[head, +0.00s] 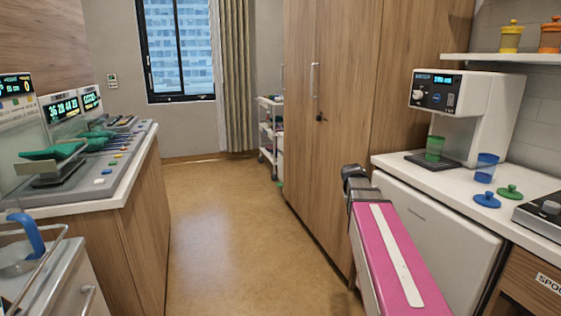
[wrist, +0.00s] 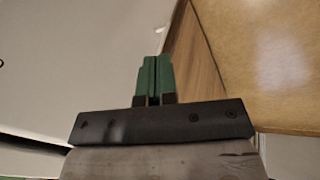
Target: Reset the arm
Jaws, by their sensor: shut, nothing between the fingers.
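My arm, with a pink and white link, reaches up from the bottom of the head view toward the middle right. Its dark far end is in front of the tall wooden cabinet (head: 335,130) and left of the white fridge (head: 440,235). The fingers cannot be made out in the head view. In the wrist view my gripper (wrist: 154,62) shows two green fingers side by side, shut, with nothing between them. Behind them are a pale surface on the left and the tan floor (wrist: 270,50) on the right.
The right counter (head: 400,175) holds a white drink machine (head: 485,110) with a green cup (head: 434,148), a blue cup (head: 486,167), and blue (head: 487,200) and green (head: 509,192) lids. The left counter (head: 130,165) carries scales. The floor aisle (head: 225,220) between is clear.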

